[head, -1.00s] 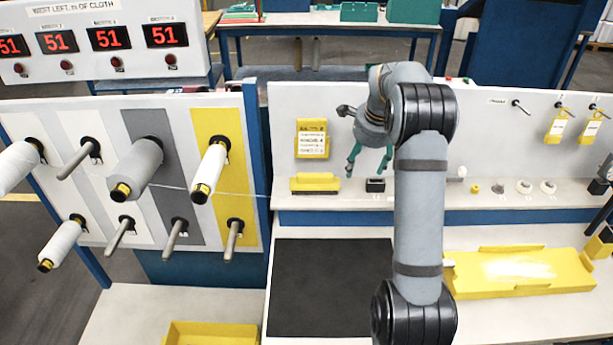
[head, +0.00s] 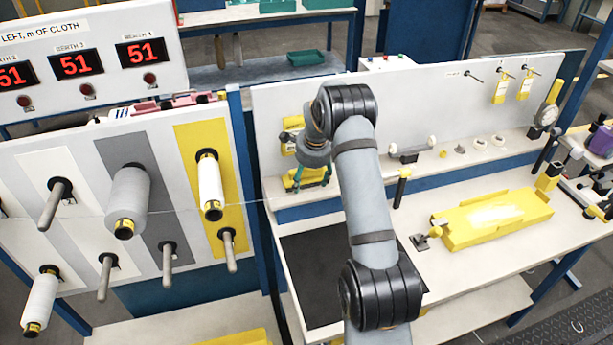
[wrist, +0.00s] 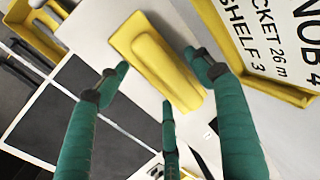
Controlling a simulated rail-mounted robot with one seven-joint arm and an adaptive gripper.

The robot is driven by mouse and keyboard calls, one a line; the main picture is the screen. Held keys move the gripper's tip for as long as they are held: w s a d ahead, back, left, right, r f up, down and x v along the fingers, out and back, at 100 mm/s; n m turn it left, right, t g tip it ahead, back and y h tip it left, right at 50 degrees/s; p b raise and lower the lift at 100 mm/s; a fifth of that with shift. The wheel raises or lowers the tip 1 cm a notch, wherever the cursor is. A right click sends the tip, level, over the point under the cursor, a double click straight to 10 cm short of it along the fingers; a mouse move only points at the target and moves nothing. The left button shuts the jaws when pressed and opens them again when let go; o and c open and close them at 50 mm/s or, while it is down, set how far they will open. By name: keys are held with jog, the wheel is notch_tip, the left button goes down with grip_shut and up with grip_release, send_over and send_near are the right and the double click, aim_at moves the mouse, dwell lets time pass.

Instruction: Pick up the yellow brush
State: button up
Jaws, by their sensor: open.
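The yellow brush (head: 297,182) lies on the narrow shelf at the foot of the white back panel, partly hidden behind my gripper in the head view. In the wrist view the brush (wrist: 158,62) shows as a long yellow block with a raised grip, its bristles out of sight. My gripper (head: 313,182) is low over the shelf at the brush. In the wrist view the green fingers of my gripper (wrist: 160,70) are spread, with the brush between and beyond their tips. I cannot tell whether any finger touches it.
A yellow labelled holder (wrist: 262,70) is close beside the brush in the wrist view. A black mat (head: 318,285) lies on the table below the shelf. A yellow tray (head: 495,222) is to the right. Bobbins on pegs (head: 128,200) stand out at left.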

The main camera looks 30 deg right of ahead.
jog(key=shift+a, duration=0.15)
jog(key=shift+c, duration=0.5)
jog(key=c, duration=0.9)
jog(key=shift+c, duration=0.2)
jog(key=shift+r, duration=0.1)
jog(key=shift+w+r, duration=0.1)
jog(key=shift+r, duration=0.4)
notch_tip(320, 180, up, 27)
jog(key=p, duration=0.4)
